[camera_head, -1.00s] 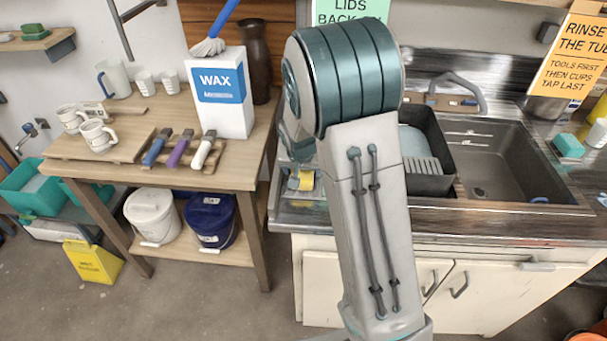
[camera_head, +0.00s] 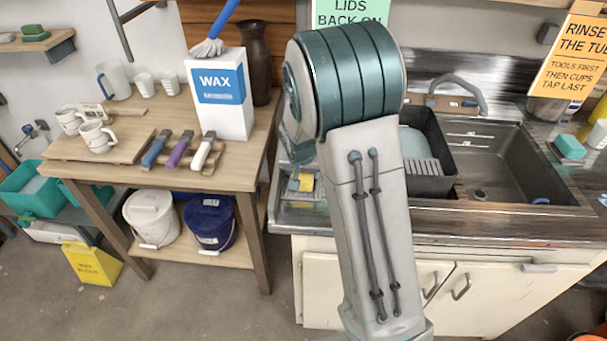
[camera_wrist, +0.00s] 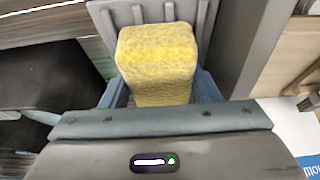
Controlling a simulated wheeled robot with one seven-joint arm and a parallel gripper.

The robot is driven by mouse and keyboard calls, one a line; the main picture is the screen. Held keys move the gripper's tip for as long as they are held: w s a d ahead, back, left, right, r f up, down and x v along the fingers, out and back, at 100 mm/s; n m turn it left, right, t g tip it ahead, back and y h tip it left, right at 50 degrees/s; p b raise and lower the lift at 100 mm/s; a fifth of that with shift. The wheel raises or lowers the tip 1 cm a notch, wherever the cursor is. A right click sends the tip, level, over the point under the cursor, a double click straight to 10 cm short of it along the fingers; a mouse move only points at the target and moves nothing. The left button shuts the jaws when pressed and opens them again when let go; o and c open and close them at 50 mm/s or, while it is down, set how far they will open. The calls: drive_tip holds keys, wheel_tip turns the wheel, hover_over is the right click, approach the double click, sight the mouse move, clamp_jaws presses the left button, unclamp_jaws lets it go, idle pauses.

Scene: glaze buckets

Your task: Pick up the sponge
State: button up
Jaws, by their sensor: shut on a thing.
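The yellow, rough-textured sponge (camera_wrist: 157,62) fills the gap between the two blue-grey fingers of my gripper (camera_wrist: 160,85) in the wrist view. The gripper is shut on it, with a finger at each side. A ribbed grey surface (camera_wrist: 130,14) lies behind the sponge; I cannot tell whether they touch. In the head view a small yellow part of the sponge (camera_head: 306,182) shows at the left end of the sink counter, beside my arm. My arm hides most of the gripper there.
The sink (camera_head: 500,165) and a black bin (camera_head: 432,150) lie right of my arm. A wooden table (camera_head: 230,178) at left holds a WAX box (camera_head: 222,105), mugs and brushes. Two buckets stand on its lower shelf. A yellow floor sign (camera_head: 92,264) stands at far left.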

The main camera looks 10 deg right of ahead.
drive_tip(key=shift+r, duration=0.1)
drive_tip(key=shift+r+p, duration=0.3)
drive_tip(key=shift+p, duration=0.25)
drive_tip(key=shift+r+b, duration=0.25)
drive_tip(key=shift+b, duration=0.05)
wheel_tip(320, 180, up, 3)
drive_tip(key=shift+r+b, duration=0.15)
drive_tip(key=shift+b, duration=0.3)
drive_tip(key=d+r+b, duration=0.2)
drive_tip(key=d+r, duration=0.5)
drive_tip(key=d, duration=0.4)
drive_tip(key=shift+s+d, duration=0.35)
drive_tip(key=shift+s, duration=0.1)
drive_tip(key=shift+o, duration=0.4)
